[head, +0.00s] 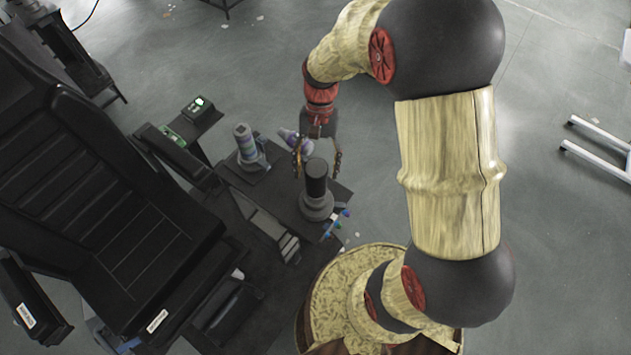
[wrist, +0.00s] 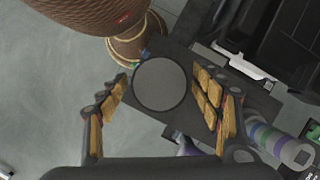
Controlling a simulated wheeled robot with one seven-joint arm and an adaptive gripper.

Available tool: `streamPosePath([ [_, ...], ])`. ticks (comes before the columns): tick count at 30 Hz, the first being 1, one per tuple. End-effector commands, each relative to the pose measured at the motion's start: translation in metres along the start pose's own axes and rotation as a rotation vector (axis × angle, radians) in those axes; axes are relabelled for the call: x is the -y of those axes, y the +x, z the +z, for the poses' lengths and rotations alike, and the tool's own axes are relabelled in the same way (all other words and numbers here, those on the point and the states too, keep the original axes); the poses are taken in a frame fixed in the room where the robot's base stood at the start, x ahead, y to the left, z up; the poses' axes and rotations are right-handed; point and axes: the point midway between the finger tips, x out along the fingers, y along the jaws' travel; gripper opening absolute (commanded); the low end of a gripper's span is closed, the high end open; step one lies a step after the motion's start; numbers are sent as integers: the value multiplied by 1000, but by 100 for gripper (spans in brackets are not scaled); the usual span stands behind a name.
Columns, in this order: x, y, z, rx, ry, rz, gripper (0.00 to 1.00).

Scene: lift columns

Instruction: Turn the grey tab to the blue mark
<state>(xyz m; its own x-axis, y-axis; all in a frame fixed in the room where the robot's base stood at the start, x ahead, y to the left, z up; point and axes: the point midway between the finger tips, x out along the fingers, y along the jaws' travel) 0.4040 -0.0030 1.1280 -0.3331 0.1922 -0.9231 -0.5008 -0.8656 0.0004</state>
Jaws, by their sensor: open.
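A dark upright column (head: 317,182) with a wider grey round base stands on a dark platform. Its flat grey round top (wrist: 160,84) fills the middle of the wrist view. My gripper (head: 317,172) is open, with one finger on each side of the column's top. In the wrist view the fingers (wrist: 163,88) are spread left and right of the top, with gaps visible. A small blue mark (head: 346,213) is at the platform's right edge by the base, with green and red bits near it. I cannot clearly make out the grey tab.
A column with purple and green bands (head: 246,146) stands to the left, and a purplish rounded thing (head: 291,138) lies behind my gripper. A black seat (head: 120,225) fills the left side. A small box with a lit display (head: 198,107) stands beyond.

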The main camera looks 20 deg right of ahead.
Motion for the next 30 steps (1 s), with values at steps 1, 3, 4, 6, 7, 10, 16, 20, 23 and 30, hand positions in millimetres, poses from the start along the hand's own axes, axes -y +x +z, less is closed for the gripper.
streamPosePath([
  [1,0,9,1,2,0,1,65],
  [3,0,20,0,1,-1,1,65],
  [4,0,25,0,2,0,1,65],
  [6,0,35,0,0,0,1,65],
  [7,0,39,0,1,0,2,65],
  [10,0,49,0,0,0,1,65],
  [16,0,58,0,-2,-1,0,65],
  [20,0,58,0,-2,-1,0,65],
  [23,0,58,0,-2,-1,0,64],
  [30,0,57,0,-2,-1,0,51],
])
